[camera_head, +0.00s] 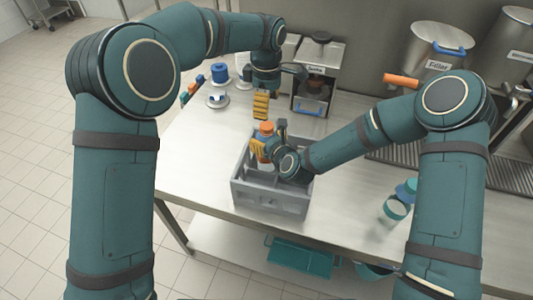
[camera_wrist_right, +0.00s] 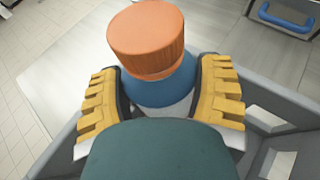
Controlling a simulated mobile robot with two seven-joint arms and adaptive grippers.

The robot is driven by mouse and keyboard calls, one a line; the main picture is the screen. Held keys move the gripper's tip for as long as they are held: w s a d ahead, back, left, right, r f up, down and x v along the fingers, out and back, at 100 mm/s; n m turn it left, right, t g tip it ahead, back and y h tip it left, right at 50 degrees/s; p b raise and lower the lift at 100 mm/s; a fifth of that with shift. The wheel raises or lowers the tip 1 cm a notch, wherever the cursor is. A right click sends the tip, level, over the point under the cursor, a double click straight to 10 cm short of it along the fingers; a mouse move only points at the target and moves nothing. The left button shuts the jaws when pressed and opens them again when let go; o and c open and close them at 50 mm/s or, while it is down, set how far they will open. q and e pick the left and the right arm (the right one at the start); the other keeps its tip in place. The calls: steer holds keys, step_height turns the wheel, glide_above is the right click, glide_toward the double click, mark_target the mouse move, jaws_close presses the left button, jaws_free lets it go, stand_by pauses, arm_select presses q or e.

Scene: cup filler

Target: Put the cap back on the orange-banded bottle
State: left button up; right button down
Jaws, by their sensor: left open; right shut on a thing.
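A bottle with a ribbed orange cap-like top (camera_head: 266,128) stands at the back left of the grey crate (camera_head: 270,200). In the right wrist view the orange top (camera_wrist_right: 146,38) sits over a blue shoulder (camera_wrist_right: 160,88), and I cannot tell whether it is seated. My right gripper (camera_head: 262,149) is shut on the bottle below the orange top; its yellow fingers flank the blue part in the right wrist view (camera_wrist_right: 163,95). My left gripper (camera_head: 261,106) is open and empty, pointing down above the table behind the crate.
A machine (camera_head: 318,78) stands behind my left gripper. A blue-topped item (camera_head: 219,73) and a small white-and-blue item (camera_head: 217,100) stand at the left. Large metal filler pots (camera_head: 437,52) are at the back right.

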mark_target(267, 125)
arm_select(q)
steer(key=shift+f, duration=3.9)
steer(key=shift+c, duration=0.2)
jaws_close()
